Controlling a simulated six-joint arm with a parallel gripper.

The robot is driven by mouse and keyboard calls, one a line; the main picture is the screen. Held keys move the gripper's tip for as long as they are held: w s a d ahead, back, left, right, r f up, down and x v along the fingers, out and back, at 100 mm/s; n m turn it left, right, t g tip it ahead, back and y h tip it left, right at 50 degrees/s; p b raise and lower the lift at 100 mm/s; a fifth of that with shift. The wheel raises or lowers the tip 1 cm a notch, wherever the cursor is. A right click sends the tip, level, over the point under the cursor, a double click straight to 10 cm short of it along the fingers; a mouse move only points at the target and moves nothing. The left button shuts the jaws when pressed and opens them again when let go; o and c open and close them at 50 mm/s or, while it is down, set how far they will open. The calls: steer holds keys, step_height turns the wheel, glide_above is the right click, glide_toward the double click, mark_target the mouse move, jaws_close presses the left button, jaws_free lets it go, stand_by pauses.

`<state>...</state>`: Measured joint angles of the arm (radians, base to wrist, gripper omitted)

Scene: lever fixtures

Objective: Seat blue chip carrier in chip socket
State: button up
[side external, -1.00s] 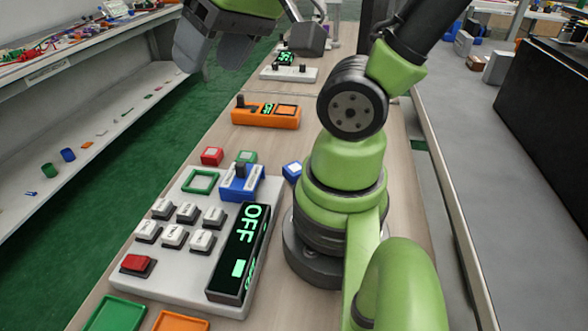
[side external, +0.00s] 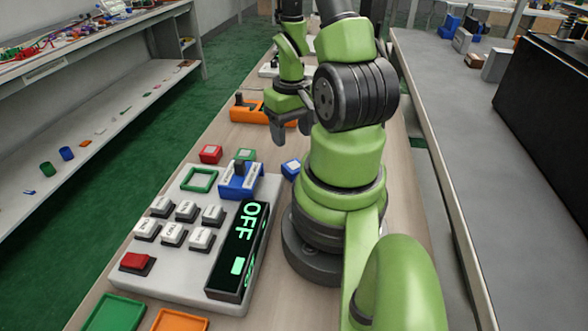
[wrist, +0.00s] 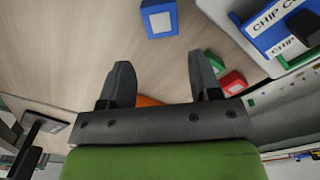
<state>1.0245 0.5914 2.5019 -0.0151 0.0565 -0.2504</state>
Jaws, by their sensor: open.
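The blue chip carrier (side external: 291,169) is a small blue block with a white top. It lies on the bench between the white panel and my arm's base, and shows near the top of the wrist view (wrist: 158,20). A blue lever fixture (side external: 240,180) with white labels stands on the panel; its label begins "CHIP C" in the wrist view (wrist: 270,28), and I cannot make out the socket opening. My gripper (side external: 292,140) is open and empty, pointing down beyond the carrier and apart from it; its spread fingers show in the wrist view (wrist: 160,68).
Red (side external: 210,154) and green (side external: 245,155) blocks lie behind the panel (side external: 178,277). The panel bears a green square frame (side external: 200,180), several keys, a red button (side external: 136,261) and an "OFF" display (side external: 240,245). An orange fixture (side external: 245,113) stands beyond my gripper.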

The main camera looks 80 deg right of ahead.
mark_target(290, 162)
steer(key=shift+w+f, duration=0.2)
steer(key=shift+f, duration=3.65)
steer(key=c, duration=0.7)
steer(key=shift+r, duration=0.1)
steer(key=shift+c, duration=0.2)
